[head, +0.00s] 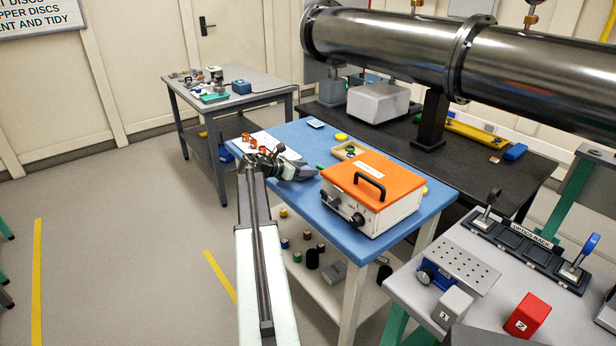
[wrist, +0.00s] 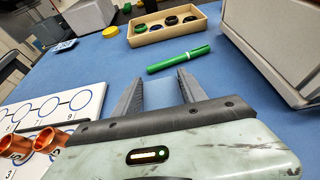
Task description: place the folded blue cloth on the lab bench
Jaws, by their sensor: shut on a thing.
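My gripper (wrist: 162,92) is over a blue-topped table (wrist: 222,88), its two dark fingers spread around a flat, paler blue patch. This patch looks like the folded blue cloth (wrist: 163,94), held between the fingers; its edges are hard to tell from the blue top. In the head view my gripper (head: 308,171) is above the left part of this table, left of the orange-lidded box, and the cloth cannot be made out there. A grey bench (head: 262,97) with several small items stands behind at left; which surface is the lab bench is not labelled.
The orange-lidded box (head: 372,183) stands right of my gripper. A green marker (wrist: 178,60) lies just beyond the fingertips, before a wooden tray (wrist: 205,27). A white board with copper pieces (wrist: 60,112) is at left. Floor (head: 130,220) at left is clear.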

